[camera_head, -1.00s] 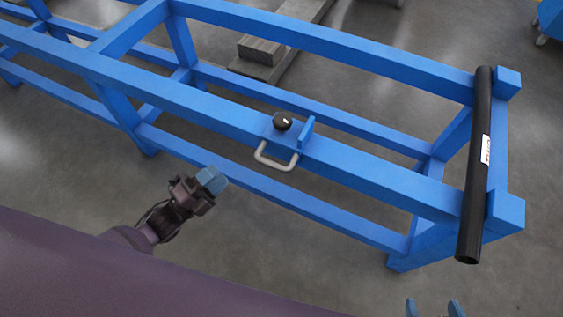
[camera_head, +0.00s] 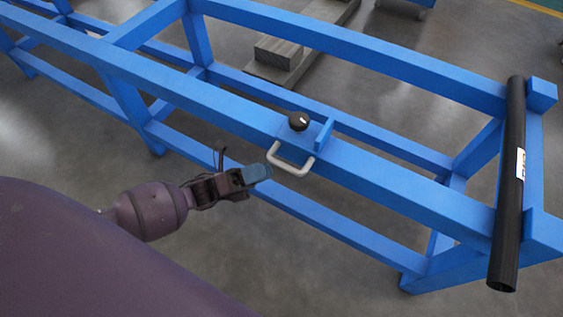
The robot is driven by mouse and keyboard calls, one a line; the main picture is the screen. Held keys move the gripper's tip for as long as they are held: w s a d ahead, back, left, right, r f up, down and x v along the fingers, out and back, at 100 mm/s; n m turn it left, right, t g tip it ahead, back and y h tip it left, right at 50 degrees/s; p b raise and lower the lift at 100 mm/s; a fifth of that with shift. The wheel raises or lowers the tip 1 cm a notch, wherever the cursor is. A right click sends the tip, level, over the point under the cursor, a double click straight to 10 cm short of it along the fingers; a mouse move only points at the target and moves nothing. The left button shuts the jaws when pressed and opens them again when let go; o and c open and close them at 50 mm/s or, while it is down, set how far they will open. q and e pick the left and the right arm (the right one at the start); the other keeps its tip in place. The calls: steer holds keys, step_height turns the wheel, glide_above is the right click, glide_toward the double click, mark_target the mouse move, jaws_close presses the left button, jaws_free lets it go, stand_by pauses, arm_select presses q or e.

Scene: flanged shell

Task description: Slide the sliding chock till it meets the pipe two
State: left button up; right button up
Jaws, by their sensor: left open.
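The sliding chock (camera_head: 314,139) is a small blue carriage with an upright plate, a black knob (camera_head: 299,121) and a pale looped handle (camera_head: 291,161). It sits on the near rail of the blue frame. The pipe (camera_head: 509,190) is black with a white label and lies across the rails at the right end, well apart from the chock. My left gripper (camera_head: 262,173) is open, its blue fingertips just left of the handle. I cannot tell whether they touch it. My right gripper is out of view.
The blue frame (camera_head: 400,191) fills most of the view, and its near rail is clear between chock and pipe. End stops (camera_head: 543,96) stand right of the pipe. Timber beams (camera_head: 281,51) lie on the floor behind.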

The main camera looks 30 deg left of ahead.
mark_target(281, 163)
arm_select(q)
steer(key=shift+x, duration=2.75)
jaws_close()
